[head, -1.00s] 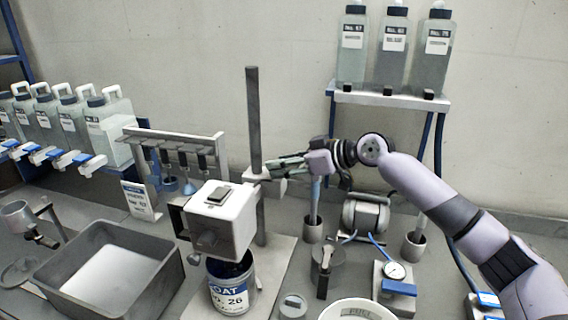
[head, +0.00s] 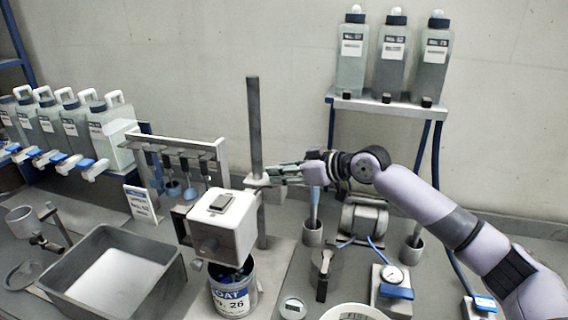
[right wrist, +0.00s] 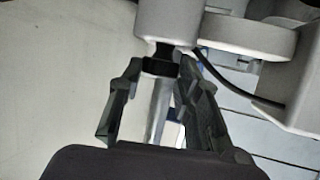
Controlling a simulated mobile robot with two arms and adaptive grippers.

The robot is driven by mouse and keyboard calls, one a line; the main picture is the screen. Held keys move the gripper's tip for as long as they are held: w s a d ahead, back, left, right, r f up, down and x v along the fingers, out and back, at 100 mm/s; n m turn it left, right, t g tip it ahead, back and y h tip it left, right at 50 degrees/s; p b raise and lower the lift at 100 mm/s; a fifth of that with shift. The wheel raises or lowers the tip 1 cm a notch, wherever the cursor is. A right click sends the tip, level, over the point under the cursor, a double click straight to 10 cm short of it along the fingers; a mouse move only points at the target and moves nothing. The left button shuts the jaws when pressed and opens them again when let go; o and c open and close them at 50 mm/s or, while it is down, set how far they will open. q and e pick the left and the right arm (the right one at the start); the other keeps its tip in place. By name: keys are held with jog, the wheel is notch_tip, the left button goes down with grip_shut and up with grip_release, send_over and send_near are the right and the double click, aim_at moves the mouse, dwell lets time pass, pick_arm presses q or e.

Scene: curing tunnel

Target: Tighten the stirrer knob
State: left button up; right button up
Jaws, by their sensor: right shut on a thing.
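The stirrer has a white box-shaped head (head: 222,225) on a dark upright post (head: 254,125), with a pale clamp (head: 255,183) on the post. My right gripper (head: 273,176) reaches in from the right at the clamp. In the right wrist view, my right gripper (right wrist: 160,85) has its fingers on both sides of a small dark knob (right wrist: 161,66) beside the white clamp, and is shut on it. The fingers hide part of the knob. The knob is too small to make out in the head view. My left gripper is not in view.
A labelled tin (head: 234,290) stands under the stirrer head. A grey tray (head: 165,290) is at left. Hanging tools on a rack (head: 180,142), a pump (head: 362,218), a gauge (head: 392,275) and a white bucket (head: 352,312) are nearby. Bottles stand on a shelf (head: 385,103) behind.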

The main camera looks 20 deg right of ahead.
jog(key=m+h+p, duration=0.1)
jog(key=p, duration=0.1)
jog(key=m+t+h+p, duration=0.1)
jog(key=p, duration=0.1)
jog(key=shift+s+a+r+m, duration=0.2)
jog(key=shift+a+m, duration=0.1)
jog(key=shift+a, duration=0.1)
jog(key=shift+a+f+m+t+h+p, duration=0.1)
jog(key=shift+m+t+h+p, duration=0.4)
jog(key=shift+h, duration=0.4)
jog(key=shift+a+m+t+h, duration=0.1)
jog(key=shift+m+t+h, duration=0.2)
jog(key=shift+m+h, duration=0.85)
jog(key=shift+f+h, duration=0.1)
jog(key=shift+h, duration=0.25)
jog(key=o, duration=1.1)
jog(key=shift+o, duration=0.2)
jog(key=shift+s, duration=0.1)
jog(key=v, duration=1.2)
